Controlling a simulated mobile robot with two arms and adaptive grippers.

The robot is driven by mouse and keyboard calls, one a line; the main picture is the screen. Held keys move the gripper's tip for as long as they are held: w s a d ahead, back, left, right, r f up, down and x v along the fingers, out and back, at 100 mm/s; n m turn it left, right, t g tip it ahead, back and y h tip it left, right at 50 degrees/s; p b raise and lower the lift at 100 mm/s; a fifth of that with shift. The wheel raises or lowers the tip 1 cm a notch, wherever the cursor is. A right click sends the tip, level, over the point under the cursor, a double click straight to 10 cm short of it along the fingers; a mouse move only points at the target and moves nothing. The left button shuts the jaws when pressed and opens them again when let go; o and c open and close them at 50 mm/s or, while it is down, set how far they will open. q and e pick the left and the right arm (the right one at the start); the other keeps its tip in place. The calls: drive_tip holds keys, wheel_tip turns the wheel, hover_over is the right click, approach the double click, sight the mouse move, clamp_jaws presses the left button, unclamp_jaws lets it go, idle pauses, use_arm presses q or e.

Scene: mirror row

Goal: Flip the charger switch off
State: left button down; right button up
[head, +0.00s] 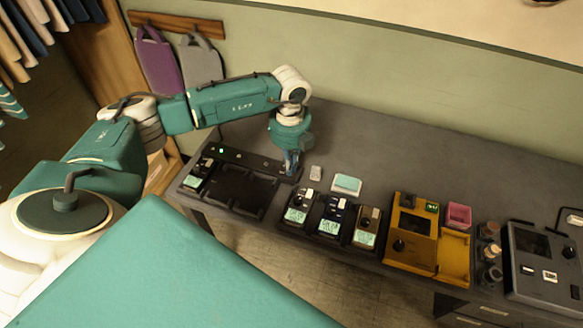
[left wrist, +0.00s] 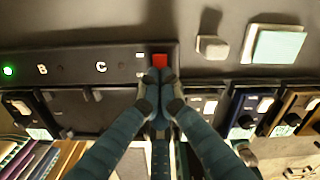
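The charger (head: 243,188) is a dark multi-bay tray on the left of the table. A green light (left wrist: 8,71) is lit at the left end of its back strip, and the letters B and C show along the strip. The red switch (left wrist: 160,61) sits at the strip's right end. My left gripper (left wrist: 160,76) points down at the switch, fingertips together and empty, at its near edge; I cannot tell whether they touch it. In the head view the left gripper (head: 291,168) hides the switch. My right gripper is not in view.
One handheld device (head: 197,178) sits in the charger's left bay; the other bays look empty. Several devices (head: 329,218) stand to the right. A small pale block (head: 315,173) and a teal-topped pad (head: 346,184) lie close behind them. A yellow unit (head: 412,232) stands farther right.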

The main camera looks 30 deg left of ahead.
use_arm(q)
drive_tip(key=shift+r+p, duration=2.05)
drive_tip(key=shift+r, duration=1.25)
